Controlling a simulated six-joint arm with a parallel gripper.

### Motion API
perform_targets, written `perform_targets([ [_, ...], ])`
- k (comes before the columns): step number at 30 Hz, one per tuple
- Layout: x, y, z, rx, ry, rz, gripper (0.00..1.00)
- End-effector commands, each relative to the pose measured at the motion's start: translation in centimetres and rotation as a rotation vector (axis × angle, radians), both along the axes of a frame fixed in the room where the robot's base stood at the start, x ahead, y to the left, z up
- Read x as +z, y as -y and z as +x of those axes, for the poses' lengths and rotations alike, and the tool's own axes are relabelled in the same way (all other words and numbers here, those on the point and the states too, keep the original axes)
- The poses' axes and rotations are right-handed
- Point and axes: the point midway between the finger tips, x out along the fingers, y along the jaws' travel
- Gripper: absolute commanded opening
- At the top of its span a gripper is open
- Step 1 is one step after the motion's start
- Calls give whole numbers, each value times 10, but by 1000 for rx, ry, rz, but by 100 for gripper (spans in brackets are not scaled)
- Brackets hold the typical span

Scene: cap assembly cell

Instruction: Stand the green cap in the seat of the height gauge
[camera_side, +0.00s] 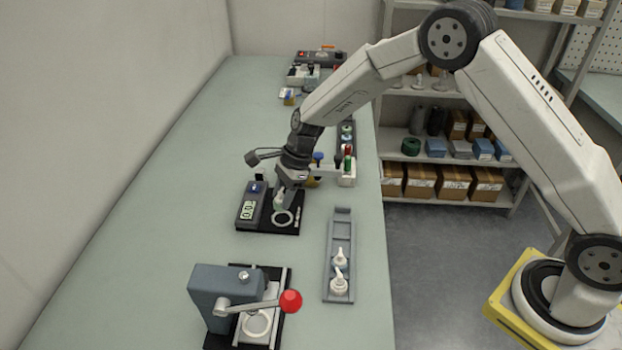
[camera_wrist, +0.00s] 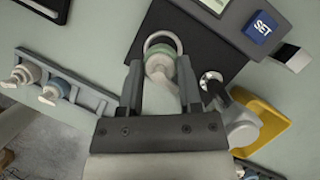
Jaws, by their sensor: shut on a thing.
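The height gauge (camera_side: 247,211) is a dark unit with a lit display and a blue button on a black base. Its seat (camera_side: 284,219) is a pale ring on that base, also seen in the wrist view (camera_wrist: 163,36). My gripper (camera_side: 281,196) is above the base, shut on the green cap (camera_side: 278,203). In the wrist view the cap (camera_wrist: 184,71) shows pale green and white between the fingers (camera_wrist: 160,88), overlapping the near part of the ring. The fingers hide part of the cap. I cannot tell whether it touches the seat.
A grey rack (camera_side: 329,255) with two pump-like caps lies to the right. A press (camera_side: 222,291) with a red-knobbed lever stands at the front. A white and yellow fixture (camera_side: 346,180) is close behind my gripper. The left bench is clear.

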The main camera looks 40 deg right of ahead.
Motion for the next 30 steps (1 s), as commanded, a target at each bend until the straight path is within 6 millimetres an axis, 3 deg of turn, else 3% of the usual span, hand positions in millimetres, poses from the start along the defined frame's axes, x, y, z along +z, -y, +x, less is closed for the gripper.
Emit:
perform_targets([
  [10,-21,0,0,0,0,-1,21],
  [30,-24,0,0,0,0,-1,21],
])
